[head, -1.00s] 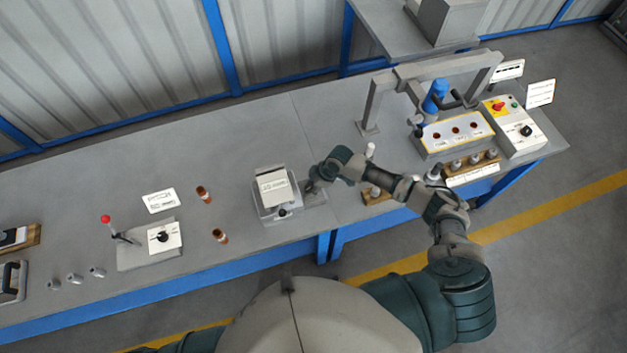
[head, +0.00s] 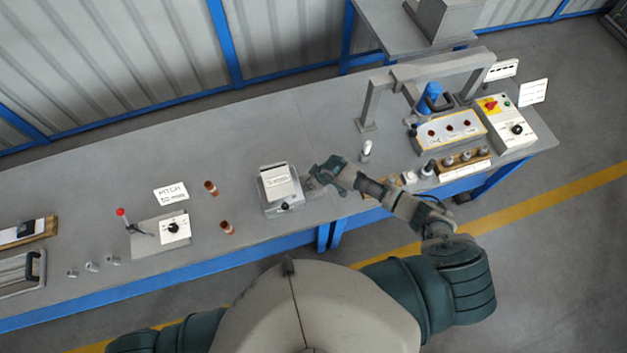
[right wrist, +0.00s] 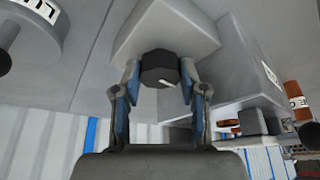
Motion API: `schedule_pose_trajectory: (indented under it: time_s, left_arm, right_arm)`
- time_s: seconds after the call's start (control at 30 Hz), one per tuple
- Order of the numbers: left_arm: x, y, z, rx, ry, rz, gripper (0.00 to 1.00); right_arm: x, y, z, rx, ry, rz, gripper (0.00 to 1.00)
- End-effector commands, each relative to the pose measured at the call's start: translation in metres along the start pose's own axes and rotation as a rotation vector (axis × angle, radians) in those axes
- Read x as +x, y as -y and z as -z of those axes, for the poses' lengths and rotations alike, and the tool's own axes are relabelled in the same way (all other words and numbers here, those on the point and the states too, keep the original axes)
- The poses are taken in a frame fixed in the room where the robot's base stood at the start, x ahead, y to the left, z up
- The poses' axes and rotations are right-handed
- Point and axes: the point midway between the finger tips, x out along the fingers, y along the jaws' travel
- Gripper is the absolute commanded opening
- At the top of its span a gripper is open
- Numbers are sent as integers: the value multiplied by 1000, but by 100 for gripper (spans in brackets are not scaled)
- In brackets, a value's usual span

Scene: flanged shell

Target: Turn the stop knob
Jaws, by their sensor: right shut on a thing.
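A grey box (head: 266,196) with a tilted, labelled white top plate (head: 280,182) stands near the middle of the bench in the head view. My right gripper (head: 315,182) is at the box's right side. In the right wrist view, the two fingers of my right gripper (right wrist: 160,82) are on either side of a dark faceted knob (right wrist: 157,66) with a white mark. The knob sits on a light grey block (right wrist: 170,25), and the gripper is shut on it. In the head view the hand hides this knob. My left gripper is out of view.
To the left are two copper-coloured pieces (head: 211,187), a red-tipped lever (head: 122,213) and a panel with a dark dial (head: 174,228). To the right, a grey frame (head: 370,105) and a control box with a red knob (head: 491,105) stand on the bench. The bench behind the box is clear.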

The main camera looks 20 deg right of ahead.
Motion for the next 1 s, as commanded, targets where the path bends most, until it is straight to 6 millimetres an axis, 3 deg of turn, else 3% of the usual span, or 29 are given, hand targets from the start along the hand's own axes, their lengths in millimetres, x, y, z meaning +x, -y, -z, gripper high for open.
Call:
schedule_pose_trajectory:
  time_s: [0.27,0.3,0.37,0.4,0.77,1.0]
  left_arm:
    - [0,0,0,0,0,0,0]
    - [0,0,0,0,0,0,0]
    - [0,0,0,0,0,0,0]
    - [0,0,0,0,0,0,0]
    - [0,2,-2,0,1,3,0]
    - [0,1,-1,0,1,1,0]
  right_arm:
    - [-2,-2,7,-1,-16,-5,7]
    - [-2,-2,7,-1,-17,-5,50]
    - [-2,-2,6,-1,-15,-4,64]
    - [-2,-2,6,-1,-14,-4,67]
    - [-7,-2,2,-1,-6,-2,67]
    - [-52,-3,2,-2,-8,-3,67]
